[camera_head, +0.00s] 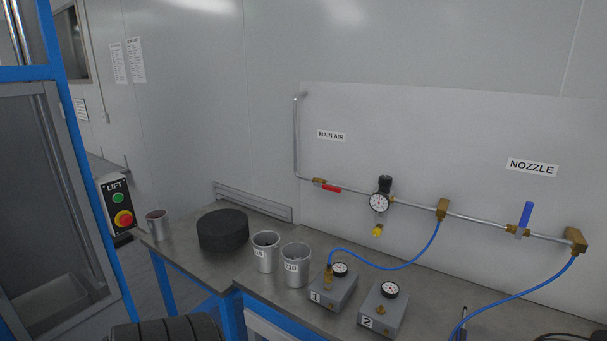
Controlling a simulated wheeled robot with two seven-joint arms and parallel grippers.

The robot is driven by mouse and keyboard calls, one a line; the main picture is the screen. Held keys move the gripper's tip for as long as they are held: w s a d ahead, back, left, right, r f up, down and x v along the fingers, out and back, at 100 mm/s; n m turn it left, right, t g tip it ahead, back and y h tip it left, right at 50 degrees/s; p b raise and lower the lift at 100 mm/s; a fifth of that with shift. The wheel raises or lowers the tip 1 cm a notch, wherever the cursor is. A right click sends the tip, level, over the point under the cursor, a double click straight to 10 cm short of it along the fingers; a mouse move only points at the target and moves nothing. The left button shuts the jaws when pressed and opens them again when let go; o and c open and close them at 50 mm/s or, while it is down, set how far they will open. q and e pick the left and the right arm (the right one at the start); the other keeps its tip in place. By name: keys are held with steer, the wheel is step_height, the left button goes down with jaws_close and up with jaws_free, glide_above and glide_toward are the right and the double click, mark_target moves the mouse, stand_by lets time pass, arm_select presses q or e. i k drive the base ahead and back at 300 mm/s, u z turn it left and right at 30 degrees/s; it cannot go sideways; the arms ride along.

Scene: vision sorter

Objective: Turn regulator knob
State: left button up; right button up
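The regulator (379,203) sits on the metal air pipe on the wall panel, to the right of the "MAIN AIR" label. It has a round white-faced gauge, a black knob (385,184) on top and a yellow fitting (377,231) below. The needle is too small to read. A red-handled valve (330,188) is to its left on the pipe, with the handle lying roughly along the pipe. A blue-handled valve (525,217) is to its right under the "NOZZLE" label, with the handle standing up. Neither of my grippers shows in the head view.
On the metal bench (300,313) stand two labelled metal cups (295,267), a black disc (223,231) and two gauge boxes (382,311). A blue hose (410,262) runs from box 1 to the pipe. A lift button box (119,205) is at left. A dark ribbed shape shows at the bottom edge.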

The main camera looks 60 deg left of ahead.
mark_target(384, 181)
steer(key=u, duration=0.7)
steer(key=i, duration=0.25)
